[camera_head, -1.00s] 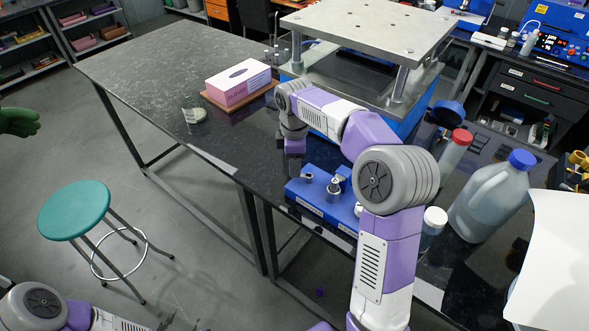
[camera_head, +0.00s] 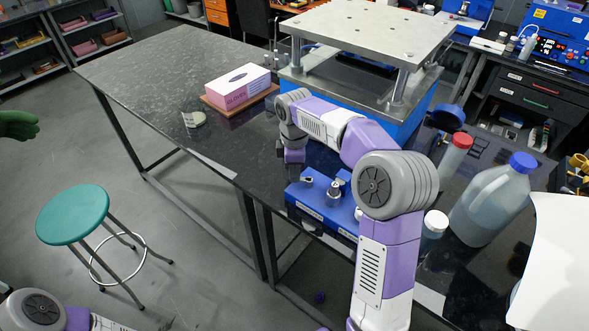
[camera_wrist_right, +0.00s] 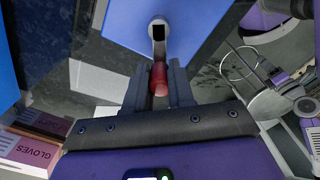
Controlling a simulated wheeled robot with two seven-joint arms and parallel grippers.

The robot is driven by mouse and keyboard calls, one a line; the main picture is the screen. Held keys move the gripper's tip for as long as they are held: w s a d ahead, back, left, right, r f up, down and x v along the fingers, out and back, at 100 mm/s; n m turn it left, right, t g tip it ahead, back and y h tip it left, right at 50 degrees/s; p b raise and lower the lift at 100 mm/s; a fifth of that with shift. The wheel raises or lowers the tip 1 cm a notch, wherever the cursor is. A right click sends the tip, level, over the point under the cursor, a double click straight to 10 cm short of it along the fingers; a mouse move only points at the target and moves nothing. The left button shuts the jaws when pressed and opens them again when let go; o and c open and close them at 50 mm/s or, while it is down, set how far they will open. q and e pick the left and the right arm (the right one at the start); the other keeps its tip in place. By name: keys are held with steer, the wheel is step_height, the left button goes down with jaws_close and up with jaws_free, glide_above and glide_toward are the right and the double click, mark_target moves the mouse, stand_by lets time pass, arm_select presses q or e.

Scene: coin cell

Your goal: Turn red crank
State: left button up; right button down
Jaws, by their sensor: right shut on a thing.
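The red crank handle (camera_wrist_right: 158,78) shows in the right wrist view, between the fingers of my right gripper (camera_wrist_right: 159,88). The gripper is shut on it. A metal crank arm (camera_wrist_right: 158,35) runs from the handle to the side of the blue machine (camera_wrist_right: 180,20). In the head view the blue machine (camera_head: 318,207) sits at the table's front edge, with metal fittings on top. My right gripper (camera_head: 293,172) is beside its left end there, and the red handle is hidden. Of my left arm, only a part shows at the bottom left; its gripper is out of view.
A gloves box (camera_head: 238,86) sits on the dark table (camera_head: 150,70), left of a large press (camera_head: 370,30). A blue-capped jug (camera_head: 487,205) and a red-capped bottle (camera_head: 455,152) stand on the right. A green stool (camera_head: 73,214) stands on the floor.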

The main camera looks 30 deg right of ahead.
steer(key=shift+w+d+r+m+p, duration=0.15)
steer(key=shift+w+d+m+p, duration=0.1)
steer(key=shift+m+p, duration=0.65)
steer(key=m+p, duration=0.2)
steer(key=shift+w+d+p, duration=0.25)
steer(key=shift+d+p, duration=0.05)
steer(key=shift+p, duration=0.05)
steer(key=m+p, duration=0.1)
steer(key=d+m+p, duration=0.1)
steer(key=m, duration=0.1)
steer(key=m+p, duration=0.1)
steer(key=shift+w+d+m, duration=0.3)
steer(key=shift+w+m, duration=0.05)
steer(key=shift+m, duration=0.05)
steer(key=m, duration=0.1)
steer(key=d+m+p, duration=0.1)
steer(key=m, duration=0.1)
steer(key=m+p, duration=0.1)
steer(key=shift+d+m, duration=0.3)
steer(key=shift+s+d+m+p, duration=0.15)
steer(key=shift+d+m+p, duration=0.2)
steer(key=shift+m, duration=0.5)
steer(key=shift+s+d+m+p, duration=0.2)
steer(key=shift+m+p, duration=0.2)
steer(key=shift+m, duration=0.4)
steer(key=shift+s+d+m+p, duration=0.1)
steer(key=shift+d+m+p, duration=0.25)
steer(key=shift+m, duration=0.5)
steer(key=c, duration=1)
jaws_free()
